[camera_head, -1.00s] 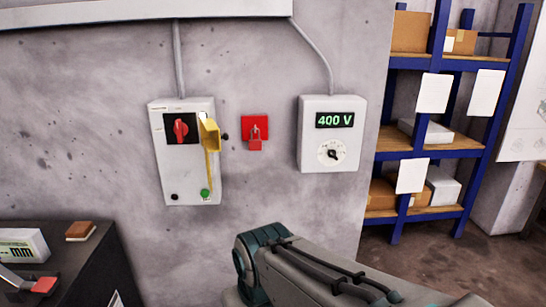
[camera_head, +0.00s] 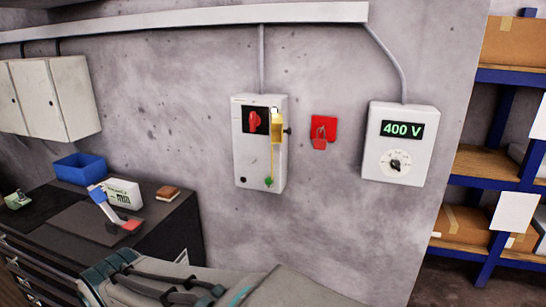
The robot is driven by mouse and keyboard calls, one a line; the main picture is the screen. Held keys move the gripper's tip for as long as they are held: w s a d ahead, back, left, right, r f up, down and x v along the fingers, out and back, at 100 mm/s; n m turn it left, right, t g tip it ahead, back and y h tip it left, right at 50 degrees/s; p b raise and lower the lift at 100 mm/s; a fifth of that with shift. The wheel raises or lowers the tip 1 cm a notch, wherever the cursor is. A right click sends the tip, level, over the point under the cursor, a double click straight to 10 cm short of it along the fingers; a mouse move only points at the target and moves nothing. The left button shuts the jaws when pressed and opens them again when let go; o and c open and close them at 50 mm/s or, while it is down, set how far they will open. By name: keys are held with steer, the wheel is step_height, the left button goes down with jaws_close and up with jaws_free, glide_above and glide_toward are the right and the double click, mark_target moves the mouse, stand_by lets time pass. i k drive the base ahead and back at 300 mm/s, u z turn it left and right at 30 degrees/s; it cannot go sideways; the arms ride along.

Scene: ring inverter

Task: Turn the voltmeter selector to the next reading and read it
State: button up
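The voltmeter box (camera_head: 402,145) hangs on the concrete wall, right of centre. Its dark display (camera_head: 402,129) shows green digits reading "400 V". Below the display is the selector (camera_head: 396,163), a small dark knob on a round white dial. The dial's markings are too small to read, and I cannot tell which mark the knob points at. My arm shows along the bottom of the view, below the boxes and apart from them. My gripper is not in view.
Left of the voltmeter are a red padlock on a red plate (camera_head: 322,130) and a switch box (camera_head: 248,150) with a red rotary handle and a yellow piece. A dark workbench (camera_head: 150,240) stands at left. Blue shelving (camera_head: 490,185) with cartons is at right.

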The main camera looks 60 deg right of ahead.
mark_target(395, 163)
steer(key=u, duration=0.5)
steer(key=i, duration=0.3)
steer(key=z, duration=3.6)
